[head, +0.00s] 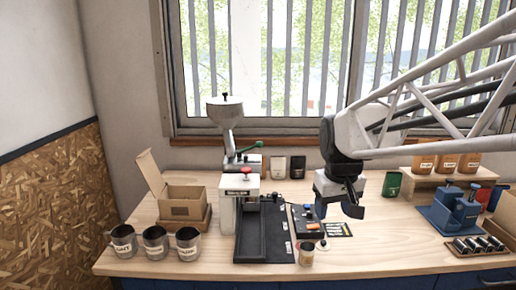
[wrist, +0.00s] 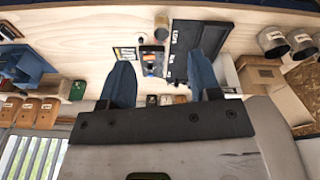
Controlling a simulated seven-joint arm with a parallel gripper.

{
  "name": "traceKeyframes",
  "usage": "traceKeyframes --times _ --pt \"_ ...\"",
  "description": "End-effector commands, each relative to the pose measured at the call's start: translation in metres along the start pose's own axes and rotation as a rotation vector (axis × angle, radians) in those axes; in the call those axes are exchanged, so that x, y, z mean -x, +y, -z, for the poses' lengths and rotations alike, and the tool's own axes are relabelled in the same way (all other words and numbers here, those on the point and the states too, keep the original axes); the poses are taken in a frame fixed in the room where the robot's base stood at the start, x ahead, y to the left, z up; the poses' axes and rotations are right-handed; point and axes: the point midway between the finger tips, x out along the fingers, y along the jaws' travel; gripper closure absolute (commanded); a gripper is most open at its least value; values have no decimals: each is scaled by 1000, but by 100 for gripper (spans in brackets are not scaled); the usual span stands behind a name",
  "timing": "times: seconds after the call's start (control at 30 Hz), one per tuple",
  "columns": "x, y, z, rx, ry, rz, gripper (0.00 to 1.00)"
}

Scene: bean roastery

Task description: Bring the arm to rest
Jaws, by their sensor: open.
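My gripper (head: 337,207) hangs from the arm above the right-middle of the wooden table (head: 390,245) in the head view. It is above and slightly right of a small black control box. In the wrist view my gripper (wrist: 162,80) shows two blue fingers spread wide apart, with nothing between them. The fingers appear clear of the table and of everything on it. The arm reaches in from the right edge of the head view, in front of the window.
Three metal cups (head: 155,242) and an open cardboard box (head: 186,203) stand at left. A grinder (head: 226,130) and a black tray (head: 264,232) stand mid-table. A small jar (head: 306,254) is near the front. A blue press (head: 452,213) and orange bags (head: 445,162) are at right.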

Motion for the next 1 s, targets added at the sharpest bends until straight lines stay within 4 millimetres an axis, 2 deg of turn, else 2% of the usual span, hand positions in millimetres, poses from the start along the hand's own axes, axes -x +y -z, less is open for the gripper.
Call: traceKeyframes --times 0.1,0.6,0.8,1.0 --pt "1 -4 -31 -31 10 -3 43" --pt "-15 -20 -155 -163 47 -11 43" --pt "-26 -25 -190 -203 58 -13 43" --pt "-31 -28 -205 -221 63 -14 43"
